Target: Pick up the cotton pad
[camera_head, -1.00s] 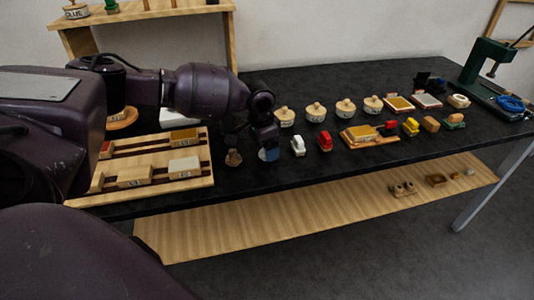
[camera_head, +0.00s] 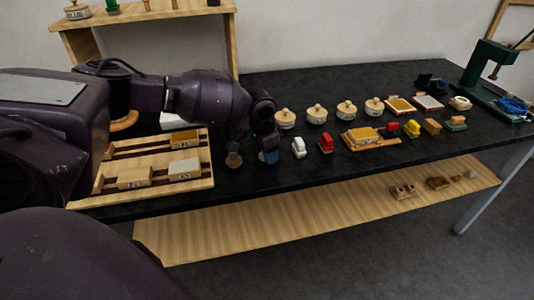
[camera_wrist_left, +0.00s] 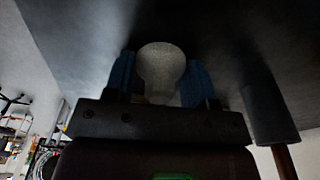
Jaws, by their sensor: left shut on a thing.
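My left gripper (camera_head: 266,150) is low over the front of the black table, pointing down. In the left wrist view its two blue fingers (camera_wrist_left: 162,82) are shut on the cotton pad (camera_wrist_left: 160,68), a pale grey, grainy piece with a rounded head and a narrower neck. The pad sits between the fingers; I cannot tell whether it touches the table. In the head view the gripper hides it. My right gripper is not in view.
A small brown round item (camera_head: 234,160) stands just left of the gripper. A white item (camera_head: 299,148) and a red one (camera_head: 326,143) stand close to its right. Several lidded pots (camera_head: 317,114) stand behind. A wooden rack (camera_head: 140,196) with blocks lies left.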

